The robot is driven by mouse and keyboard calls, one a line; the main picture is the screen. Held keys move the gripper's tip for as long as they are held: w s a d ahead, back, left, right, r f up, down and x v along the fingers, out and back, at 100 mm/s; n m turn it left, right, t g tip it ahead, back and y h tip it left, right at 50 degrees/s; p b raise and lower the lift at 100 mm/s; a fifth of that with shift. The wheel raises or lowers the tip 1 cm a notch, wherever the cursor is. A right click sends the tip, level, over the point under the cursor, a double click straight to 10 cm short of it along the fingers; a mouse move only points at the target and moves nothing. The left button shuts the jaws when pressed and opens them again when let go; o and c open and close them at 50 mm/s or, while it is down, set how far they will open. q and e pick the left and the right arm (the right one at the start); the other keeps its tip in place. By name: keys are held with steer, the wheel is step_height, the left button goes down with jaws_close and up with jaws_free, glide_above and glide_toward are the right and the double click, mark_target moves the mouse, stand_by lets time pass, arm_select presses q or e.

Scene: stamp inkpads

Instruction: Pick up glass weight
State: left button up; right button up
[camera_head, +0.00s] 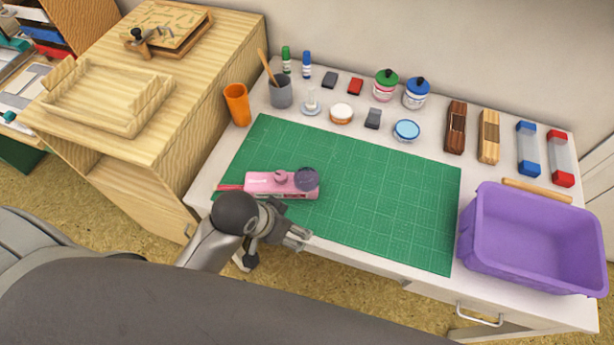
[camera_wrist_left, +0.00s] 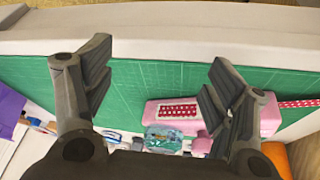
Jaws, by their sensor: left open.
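The glass weight looks like a dark purple-grey round piece (camera_head: 307,179) at the right end of a pink tape dispenser (camera_head: 262,183) on the green cutting mat (camera_head: 385,200). In the left wrist view I take it to be the teal, see-through patterned piece (camera_wrist_left: 163,139), beside the pink dispenser (camera_wrist_left: 172,110). I cannot tell whether they touch. My left gripper (camera_head: 298,238) is at the mat's front edge, nearer to me than the weight. It is open and empty, its fingers (camera_wrist_left: 160,78) wide apart in the wrist view. My right gripper is not in view.
A purple bin (camera_head: 535,240) stands at the right. A grey cup (camera_head: 281,93), an orange cup (camera_head: 237,104), jars, stamps and inkpads line the back. A wooden cabinet (camera_head: 150,100) adjoins at left. The mat's middle and right are clear.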

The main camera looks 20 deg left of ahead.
arm_select(q)
steer(key=w+d+r+m, duration=0.1)
steer(key=w+d, duration=0.1)
steer(key=w+d+r+m+h, duration=0.1)
steer(key=d+r, duration=0.1)
steer(key=d, duration=0.1)
steer(key=w+d+r+m+h, duration=0.1)
steer(key=w+d, duration=0.1)
steer(key=shift+w+d+r+g, duration=0.25)
steer(key=shift+w+d+g, duration=0.05)
steer(key=shift+w, duration=0.05)
step_height(320, 180, up, 3)
steer(key=w+d+m+g, duration=0.1)
steer(key=w+d+m, duration=0.1)
step_height(320, 180, up, 6)
steer(key=g+y, duration=0.2)
steer(key=y, duration=0.2)
glide_above(307, 175)
steer(key=shift+m, duration=0.4)
steer(key=f, duration=0.5)
steer(key=shift+a, duration=0.25)
steer(key=f, duration=0.5)
steer(key=shift+d+f, duration=0.15)
steer(key=shift+d, duration=0.05)
steer(key=c, duration=1.2)
